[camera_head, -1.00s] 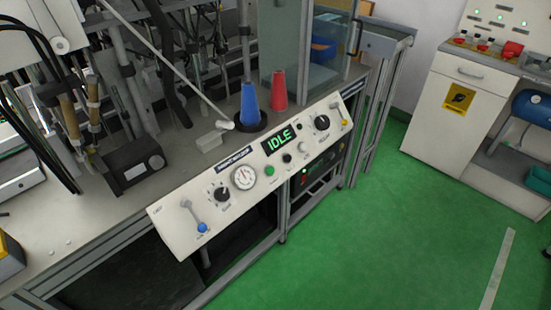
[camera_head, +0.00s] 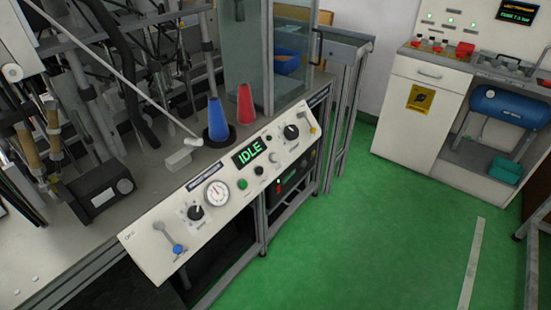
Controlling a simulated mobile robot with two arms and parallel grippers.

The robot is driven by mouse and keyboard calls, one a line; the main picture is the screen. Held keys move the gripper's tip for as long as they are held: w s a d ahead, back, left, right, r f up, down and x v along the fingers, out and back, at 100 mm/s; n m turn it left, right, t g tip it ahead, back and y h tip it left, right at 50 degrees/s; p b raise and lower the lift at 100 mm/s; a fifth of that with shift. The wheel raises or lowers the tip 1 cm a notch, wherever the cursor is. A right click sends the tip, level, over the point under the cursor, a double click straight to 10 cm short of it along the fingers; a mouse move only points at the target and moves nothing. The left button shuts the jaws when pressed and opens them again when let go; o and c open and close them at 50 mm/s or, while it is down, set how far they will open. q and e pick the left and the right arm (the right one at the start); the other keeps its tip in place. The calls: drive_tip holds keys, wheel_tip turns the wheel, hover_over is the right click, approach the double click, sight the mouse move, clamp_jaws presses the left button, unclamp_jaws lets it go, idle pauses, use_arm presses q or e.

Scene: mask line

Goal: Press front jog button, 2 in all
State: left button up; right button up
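A white, tilted control panel (camera_head: 150,262) runs along the front of the machine bench in the head view. Its display (camera_head: 249,152) reads IDLE in green. Below the display are a green button (camera_head: 242,184), a black button (camera_head: 259,171) and a pale button (camera_head: 275,159). I cannot read their labels, so I cannot tell which is the front jog button. A round gauge (camera_head: 216,194), black knobs, a blue-tipped lever (camera_head: 177,249) and a yellow-tipped lever (camera_head: 312,129) are also on the panel. Neither of my grippers shows in the view.
A blue cone (camera_head: 218,120) and a red cone (camera_head: 246,104) stand behind the panel. A white cabinet (camera_head: 400,120) with a yellow sign stands at the right, beside a blue tank (camera_head: 505,106). The green floor (camera_head: 370,220) in front is clear.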

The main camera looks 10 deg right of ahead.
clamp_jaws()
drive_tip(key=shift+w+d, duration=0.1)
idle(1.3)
